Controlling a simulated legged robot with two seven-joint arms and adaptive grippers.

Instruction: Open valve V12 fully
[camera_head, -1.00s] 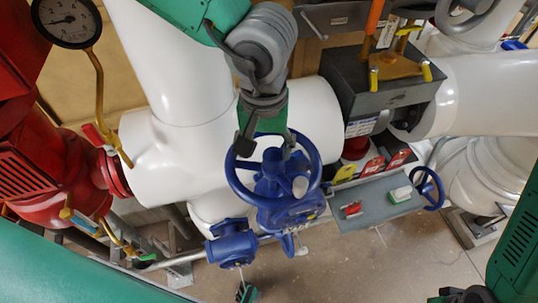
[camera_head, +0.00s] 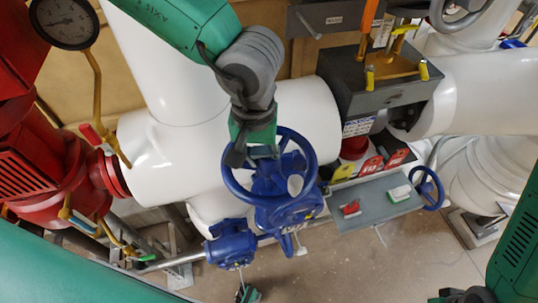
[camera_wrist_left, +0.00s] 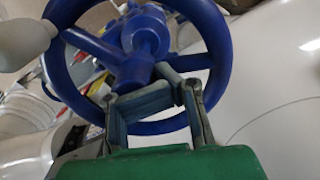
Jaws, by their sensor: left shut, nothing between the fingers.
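A blue valve with a round blue handwheel (camera_head: 312,152) stands in front of a white pipe near the middle of the head view. No V12 label can be read on it. A pale knob (camera_head: 295,185) sits on the wheel's near right side. My left gripper (camera_head: 262,152) is at the wheel's left rear part, from above. In the left wrist view the left gripper's fingers (camera_wrist_left: 172,88) are shut with nothing between them, close to the wheel's rim and spokes (camera_wrist_left: 140,70). Whether they touch the wheel cannot be told. My right gripper does not show clearly.
A smaller blue handwheel (camera_head: 427,188) is to the right, beside a grey tray (camera_head: 375,212) with small red and white items. A grey box (camera_head: 385,85) with yellow-tipped handles stands behind. Red equipment (camera_head: 35,160) and a gauge (camera_head: 64,22) are at left. White pipes crowd the back.

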